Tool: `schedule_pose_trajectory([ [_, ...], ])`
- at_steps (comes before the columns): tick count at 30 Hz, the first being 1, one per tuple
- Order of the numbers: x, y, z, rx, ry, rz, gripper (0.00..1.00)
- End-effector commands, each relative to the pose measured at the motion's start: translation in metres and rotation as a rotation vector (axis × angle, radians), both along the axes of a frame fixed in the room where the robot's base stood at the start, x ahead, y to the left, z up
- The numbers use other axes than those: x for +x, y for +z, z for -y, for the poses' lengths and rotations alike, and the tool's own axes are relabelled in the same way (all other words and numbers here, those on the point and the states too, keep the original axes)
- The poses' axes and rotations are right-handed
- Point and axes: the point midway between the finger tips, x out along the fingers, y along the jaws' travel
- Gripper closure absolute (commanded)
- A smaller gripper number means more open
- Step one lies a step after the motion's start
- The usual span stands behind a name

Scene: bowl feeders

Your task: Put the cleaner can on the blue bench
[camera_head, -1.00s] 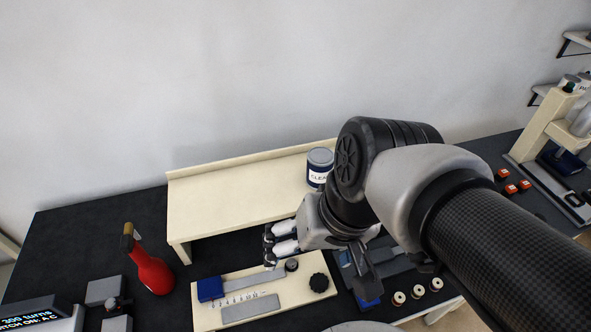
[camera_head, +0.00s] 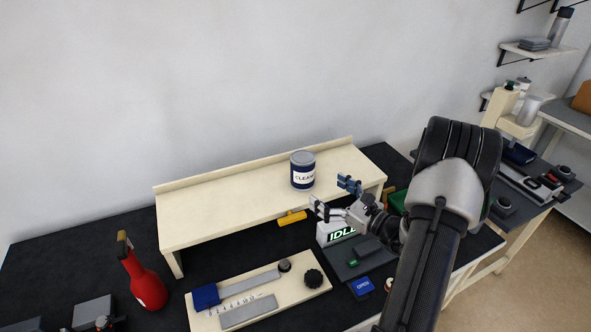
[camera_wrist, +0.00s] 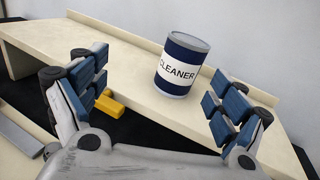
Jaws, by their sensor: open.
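The cleaner can (camera_head: 303,170) is dark blue with a white label and grey lid. It stands upright on the raised cream shelf (camera_head: 220,205). In the wrist view the can (camera_wrist: 180,65) appears beyond and between my fingers, with its label facing me. My gripper (camera_head: 331,194) is open and empty just in front of the can, near the shelf's front edge. The wrist view shows its two blue-padded fingers (camera_wrist: 160,88) spread apart and not touching the can. I cannot pick out a blue bench in these frames.
A red bottle (camera_head: 144,280) stands at the left on the black worktop. A cream board with a ruler (camera_head: 250,310) lies in front of the shelf. A yellow object (camera_head: 292,218) lies near the shelf's front edge. An IDLE display (camera_head: 341,235) stands below my gripper.

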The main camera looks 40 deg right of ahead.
Motion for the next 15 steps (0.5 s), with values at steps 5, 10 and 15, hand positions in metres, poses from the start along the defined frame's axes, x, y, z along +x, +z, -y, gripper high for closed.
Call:
schedule_pose_trajectory([
  [5, -0.015, -0.024, 0.038, 0.062, -0.13, 0.017, 0.1],
  [10, 0.01, -0.025, 0.039, 0.063, -0.134, 0.02, 0.1],
  [15, 0.048, -0.026, 0.038, 0.062, -0.132, 0.019, 0.1],
])
